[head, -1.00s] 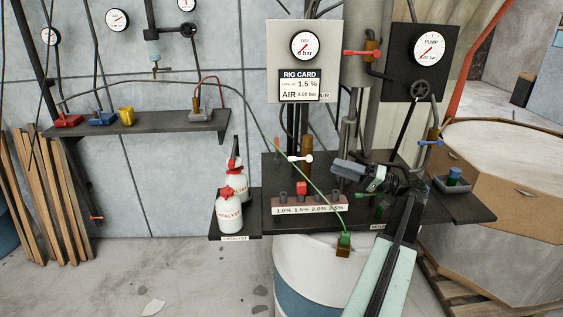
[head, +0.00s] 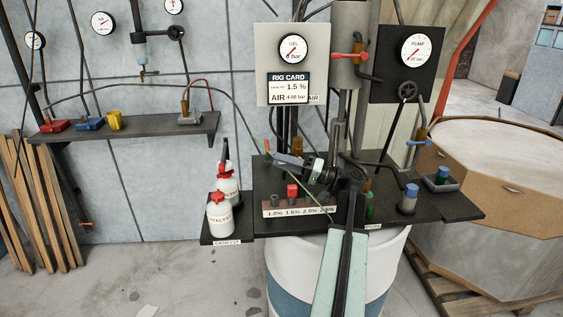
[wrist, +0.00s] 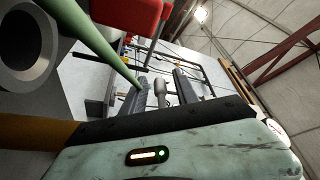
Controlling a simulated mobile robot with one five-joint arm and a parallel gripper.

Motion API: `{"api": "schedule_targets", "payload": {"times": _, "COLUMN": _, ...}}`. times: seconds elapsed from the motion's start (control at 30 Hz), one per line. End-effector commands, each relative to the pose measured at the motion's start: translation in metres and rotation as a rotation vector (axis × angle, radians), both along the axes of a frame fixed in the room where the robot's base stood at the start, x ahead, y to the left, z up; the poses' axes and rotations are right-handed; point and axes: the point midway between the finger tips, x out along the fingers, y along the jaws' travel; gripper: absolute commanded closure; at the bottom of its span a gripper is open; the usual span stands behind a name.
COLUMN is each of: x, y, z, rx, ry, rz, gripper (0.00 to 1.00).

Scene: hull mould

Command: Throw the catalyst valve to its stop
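My gripper (head: 280,160) reaches left over the dark rig shelf, behind the dosing rack (head: 299,211). In the wrist view its two dark fingers (wrist: 162,92) stand apart. A pale grey rounded piece (wrist: 160,94) shows between them, perhaps the white valve handle; contact cannot be told. In the head view the white handle, seen earlier at the brown post, is hidden behind my gripper. I cannot confirm it is the catalyst valve. The rack is marked 1.0% to 2.5%, with a red plug (head: 292,191) at about 1.5%. The rig card (head: 289,88) reads 1.5 % and AIR 4.00 bar.
Two catalyst bottles (head: 219,216) stand left of the rack. A red lever (head: 349,56) and a blue lever (head: 418,143) sit on pipes nearby.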

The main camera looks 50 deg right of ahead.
Motion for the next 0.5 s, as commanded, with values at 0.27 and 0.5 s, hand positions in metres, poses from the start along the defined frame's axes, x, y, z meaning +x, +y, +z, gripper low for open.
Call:
{"api": "schedule_targets", "payload": {"times": 0.27, "x": -0.0001, "y": 0.0, "z": -0.0003, "rx": 0.0, "ry": 0.0, "rz": 0.001, "gripper": 1.0}}
{"api": "schedule_targets", "payload": {"times": 0.5, "x": 0.0, "y": 0.0002, "z": 0.0001, "rx": -0.003, "ry": 0.003, "rz": 0.001, "gripper": 1.0}}
